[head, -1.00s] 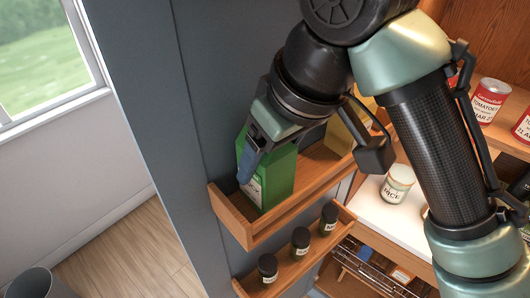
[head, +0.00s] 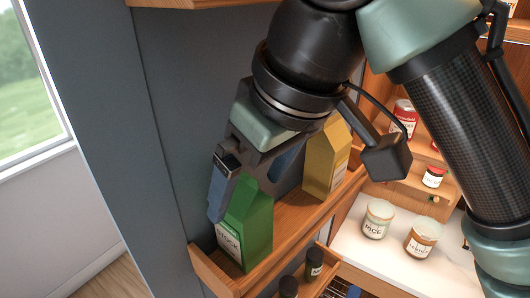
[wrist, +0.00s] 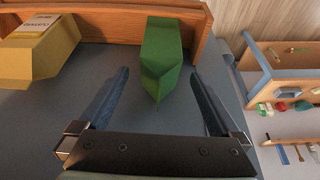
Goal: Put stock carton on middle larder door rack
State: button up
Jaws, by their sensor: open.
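The green stock carton (head: 244,228) stands upright on the middle wooden door rack (head: 285,217), near its left end. In the wrist view the carton (wrist: 163,58) shows between and beyond the two fingers. My gripper (head: 247,188) is above the carton's top with its fingers spread apart. In the wrist view my gripper (wrist: 163,92) is open and empty, and no finger touches the carton there as far as I can see.
A yellow carton (head: 327,160) stands on the same rack to the right. Small dark-lidded jars (head: 314,262) sit on the rack below. A rice jar (head: 377,219) and another jar (head: 421,238) stand on the white shelf. A tin (head: 403,118) is further back.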

jog(key=shift+b+v, duration=0.3)
jog(key=shift+v, duration=2.85)
jog(key=shift+w, duration=0.1)
